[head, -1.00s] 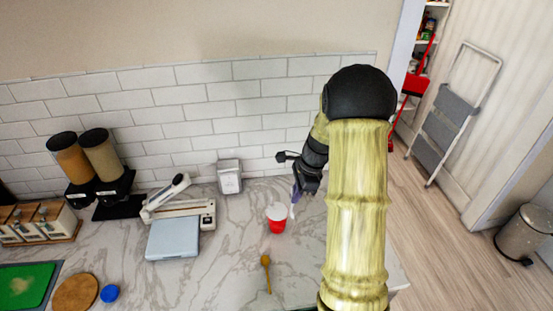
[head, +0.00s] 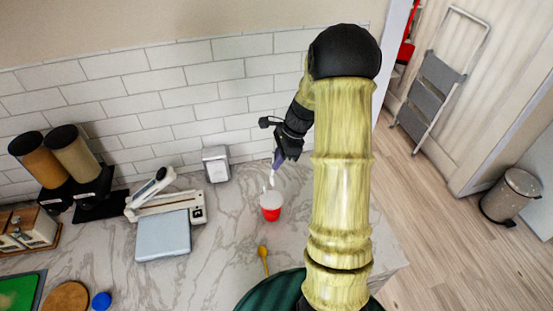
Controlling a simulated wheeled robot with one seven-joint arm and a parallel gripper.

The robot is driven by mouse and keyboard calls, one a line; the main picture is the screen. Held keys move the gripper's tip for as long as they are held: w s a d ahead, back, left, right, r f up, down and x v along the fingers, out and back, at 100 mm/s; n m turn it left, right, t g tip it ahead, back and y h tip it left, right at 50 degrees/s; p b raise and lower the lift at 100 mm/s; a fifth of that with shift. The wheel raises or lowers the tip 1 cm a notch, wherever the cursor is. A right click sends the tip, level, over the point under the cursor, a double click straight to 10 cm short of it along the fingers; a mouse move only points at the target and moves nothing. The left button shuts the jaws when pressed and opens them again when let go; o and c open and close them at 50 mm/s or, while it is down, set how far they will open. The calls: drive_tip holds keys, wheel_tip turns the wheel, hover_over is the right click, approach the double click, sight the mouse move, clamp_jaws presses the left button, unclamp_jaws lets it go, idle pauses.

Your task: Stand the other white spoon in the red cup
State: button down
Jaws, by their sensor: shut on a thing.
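The red cup (head: 270,213) stands upright on the marble counter, with its white rim facing up. My gripper (head: 277,163) is above the cup, slightly to its right, and is shut on a white spoon (head: 272,179). The spoon hangs down steeply, its lower end close over the cup's rim. I cannot tell whether that end is inside the cup. A small white tip (head: 264,190) shows at the rim's left side, perhaps another spoon standing in the cup.
A yellow-brown spoon (head: 263,259) lies on the counter in front of the cup. A napkin holder (head: 216,164) and a flat grey-blue scale (head: 163,235) stand to the left. Two dispensers (head: 72,153) are farther left. The tiled wall (head: 190,85) is behind.

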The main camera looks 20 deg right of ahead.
wheel_tip(320, 180, down, 15)
drive_tip(key=b, duration=1.1)
idle(0.9)
drive_tip(key=c, duration=1.5)
unclamp_jaws()
drive_tip(key=shift+r, duration=0.1)
drive_tip(key=b+v, duration=0.3)
drive_tip(key=v, duration=1.4)
drive_tip(key=shift+r, duration=0.1)
